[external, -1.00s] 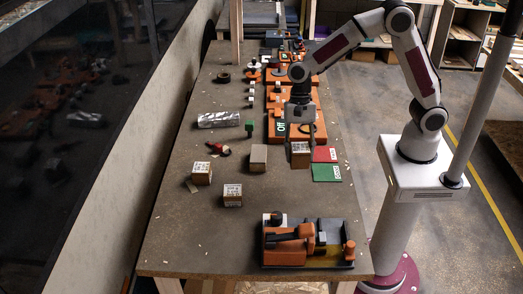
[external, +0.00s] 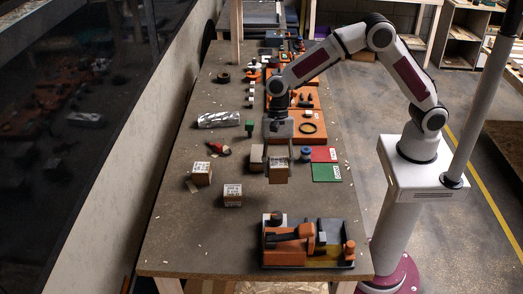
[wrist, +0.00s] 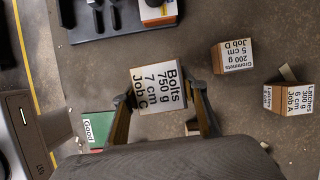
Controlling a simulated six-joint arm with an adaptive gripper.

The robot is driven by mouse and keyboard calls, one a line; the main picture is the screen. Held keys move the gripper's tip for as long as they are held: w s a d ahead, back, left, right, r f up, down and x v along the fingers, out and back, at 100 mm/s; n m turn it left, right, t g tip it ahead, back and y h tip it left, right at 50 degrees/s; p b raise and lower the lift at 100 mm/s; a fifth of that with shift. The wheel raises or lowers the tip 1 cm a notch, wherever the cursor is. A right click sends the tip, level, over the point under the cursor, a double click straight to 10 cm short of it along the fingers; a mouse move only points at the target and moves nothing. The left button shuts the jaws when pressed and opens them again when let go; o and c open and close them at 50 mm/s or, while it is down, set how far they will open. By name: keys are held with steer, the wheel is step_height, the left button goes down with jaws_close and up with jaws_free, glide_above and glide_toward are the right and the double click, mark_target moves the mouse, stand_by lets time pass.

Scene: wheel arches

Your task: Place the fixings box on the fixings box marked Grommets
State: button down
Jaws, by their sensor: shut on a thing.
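My gripper (wrist: 163,105) is shut on a fixings box (wrist: 160,85), whose top label reads Bolts, 750 g, 7 cm, Job C. In the external view this held box (external: 278,172) appears above the table, beside a plain box. The fixings box marked Grommets (wrist: 232,57), 200 g, 5 cm, Job D, stands apart to the right in the wrist view. In the external view it is the nearer small box (external: 232,195), to the lower left of my gripper (external: 279,158). Its top is bare.
A Latches box (wrist: 289,101) stands near the Grommets box. The plain box (external: 257,158) stands just left of the held one. An orange tool on a dark tray (external: 335,262) lies at the near edge. Green (external: 326,173) and red (external: 324,154) cards lie right, beside a blue round part (external: 305,153).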

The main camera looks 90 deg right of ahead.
steer(key=w+a+r+m+t, duration=0.1)
steer(key=w+a+m, duration=0.2)
steer(key=w, duration=0.5)
step_height(320, 180, up, 5)
steer(key=m+t+h, duration=0.1)
steer(key=m+t, duration=0.1)
steer(key=m, duration=0.5)
glide_above(228, 193)
steer(key=s+d, duration=0.1)
steer(key=shift+s+d, duration=0.15)
steer(key=shift+d, duration=0.05)
steer(key=shift+t, duration=0.3)
steer(key=shift+f, duration=0.1)
steer(key=shift+f, duration=1.9)
steer(key=shift+f, duration=2)
steer(key=shift+f, duration=0.15)
